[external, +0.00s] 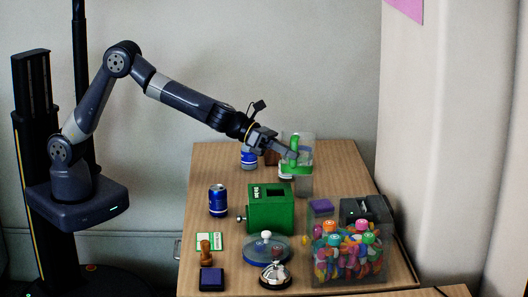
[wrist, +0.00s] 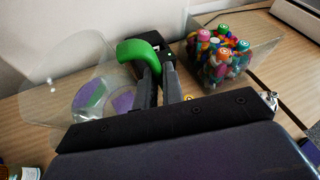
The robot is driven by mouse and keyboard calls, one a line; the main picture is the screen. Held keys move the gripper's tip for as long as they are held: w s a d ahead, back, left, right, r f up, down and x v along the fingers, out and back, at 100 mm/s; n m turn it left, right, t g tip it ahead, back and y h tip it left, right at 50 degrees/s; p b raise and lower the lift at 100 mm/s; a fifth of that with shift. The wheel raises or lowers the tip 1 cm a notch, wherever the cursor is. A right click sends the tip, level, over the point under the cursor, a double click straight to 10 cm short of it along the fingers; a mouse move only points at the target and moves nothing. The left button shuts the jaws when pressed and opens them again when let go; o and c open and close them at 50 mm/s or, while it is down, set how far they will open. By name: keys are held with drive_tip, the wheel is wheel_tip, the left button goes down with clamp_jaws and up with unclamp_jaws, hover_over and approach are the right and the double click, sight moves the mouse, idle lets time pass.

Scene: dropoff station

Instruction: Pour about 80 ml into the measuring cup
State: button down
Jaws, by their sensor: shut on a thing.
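My gripper (external: 287,152) is shut on the green handle of a clear jug (external: 305,141), above the far right part of the table. The handle (wrist: 139,51) also shows between the fingers (wrist: 157,75) in the wrist view, with the jug's clear wall (wrist: 50,75) to the left. A clear vessel, probably the measuring cup (external: 304,187), stands on the table just below the jug. The jug and cup overlap in the external view, so I cannot tell any gap. The liquid level cannot be made out in either.
A green box (external: 270,210) stands mid-table, with a blue can (external: 218,201) to its left. Another can (external: 249,158) stands behind. A clear bin of colourful items (external: 345,257) is at the front right.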

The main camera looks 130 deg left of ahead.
sight(283, 135)
drive_tip(key=shift+s+a+n+t+h, duration=0.15)
drive_tip(key=shift+s+a+n+t, duration=0.1)
drive_tip(key=shift+a+n, duration=0.2)
drive_tip(key=shift+s+a+n+t+h, duration=0.15)
drive_tip(key=shift+s+a+n, duration=0.05)
drive_tip(key=shift+a+n, duration=0.2)
drive_tip(key=shift+s+a+r+n+p, duration=0.3)
drive_tip(key=shift+a+r+p, duration=0.2)
drive_tip(key=shift+p, duration=0.1)
drive_tip(key=shift+s+a+r+n+t+h+p, duration=0.25)
drive_tip(key=shift+s+a+n+t+h+p, duration=0.2)
drive_tip(key=shift+a+n+p, duration=0.25)
drive_tip(key=shift+a+r, duration=0.1)
drive_tip(key=shift+a, duration=0.05)
drive_tip(key=shift+s+a+r+n+t+h+p, duration=0.15)
drive_tip(key=shift+a+r+n+t+p, duration=0.1)
drive_tip(key=shift+r+n+p, duration=0.25)
drive_tip(key=shift+s+a+r+n+t+h+p, duration=0.1)
drive_tip(key=shift+s+a+r+n+t+p, duration=0.1)
drive_tip(key=shift+r+n+p, duration=0.3)
drive_tip(key=shift+s+a+f+n+p, duration=0.15)
drive_tip(key=shift+s+a+n+p, duration=0.05)
drive_tip(key=shift+a+n+p, duration=0.2)
idle(1.9)
drive_tip(key=shift+d+t, duration=0.15)
drive_tip(key=shift+t, duration=0.15)
